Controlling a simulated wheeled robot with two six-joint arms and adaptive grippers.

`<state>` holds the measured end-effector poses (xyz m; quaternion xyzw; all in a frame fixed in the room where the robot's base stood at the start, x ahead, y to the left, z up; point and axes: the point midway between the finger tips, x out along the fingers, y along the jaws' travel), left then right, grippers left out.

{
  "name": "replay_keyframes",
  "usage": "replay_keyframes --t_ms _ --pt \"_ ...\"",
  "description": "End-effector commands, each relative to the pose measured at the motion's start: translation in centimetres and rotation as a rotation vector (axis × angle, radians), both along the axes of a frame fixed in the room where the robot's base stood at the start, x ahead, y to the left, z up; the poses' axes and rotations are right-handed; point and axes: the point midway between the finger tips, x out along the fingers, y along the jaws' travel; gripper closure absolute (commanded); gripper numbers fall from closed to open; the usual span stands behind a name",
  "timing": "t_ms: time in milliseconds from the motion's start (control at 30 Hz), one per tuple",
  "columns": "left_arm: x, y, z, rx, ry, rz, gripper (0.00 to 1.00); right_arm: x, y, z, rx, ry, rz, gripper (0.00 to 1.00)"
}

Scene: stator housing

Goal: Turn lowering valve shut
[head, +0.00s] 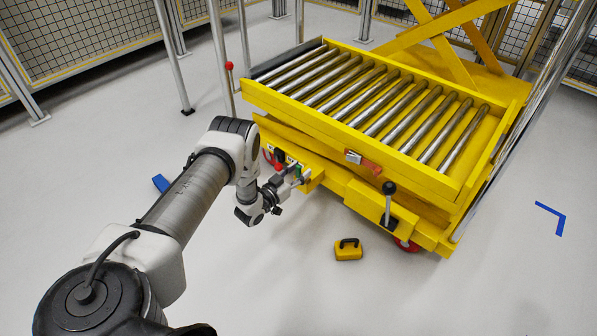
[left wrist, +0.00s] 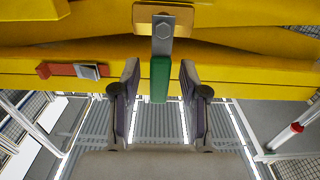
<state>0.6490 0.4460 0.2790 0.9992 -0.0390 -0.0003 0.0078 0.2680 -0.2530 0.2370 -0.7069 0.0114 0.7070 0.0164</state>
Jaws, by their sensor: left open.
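A yellow lift cart (head: 335,185) stands ahead with a lever on its front side that appears to be the lowering valve. In the left wrist view the lever has a green grip (left wrist: 160,80) on a bolted metal plate (left wrist: 162,38). My left gripper (left wrist: 159,82) is open, with one finger on each side of the green grip and a gap visible on both sides. In the head view my left gripper (head: 292,174) is close against the cart's front left, mostly covering the lever. My right gripper is not in view.
A red latch (head: 362,161) and an upright black-knobbed lever (head: 388,203) sit on the cart's front. A red-knobbed rod (head: 230,80) stands at its left. A small yellow case (head: 348,249) lies on the floor. Floor is clear front right.

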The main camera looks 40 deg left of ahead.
Motion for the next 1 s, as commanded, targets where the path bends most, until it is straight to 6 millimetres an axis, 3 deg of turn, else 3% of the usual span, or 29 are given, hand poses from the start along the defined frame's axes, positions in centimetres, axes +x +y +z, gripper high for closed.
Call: replay_keyframes --t_ms 167,500,600,1000 --pt "-1.5 0.2 -0.1 -0.001 0.003 0.002 0.56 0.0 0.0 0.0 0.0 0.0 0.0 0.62" --pt "-9.7 0.8 -0.1 -0.002 0.003 0.003 0.56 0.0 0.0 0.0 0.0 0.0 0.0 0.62" --pt "-11.2 0.9 -0.1 -0.001 0.002 0.001 0.56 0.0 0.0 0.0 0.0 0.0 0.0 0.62" --pt "-12.0 0.9 0.0 0.0 0.0 0.0 0.56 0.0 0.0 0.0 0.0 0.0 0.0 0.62"
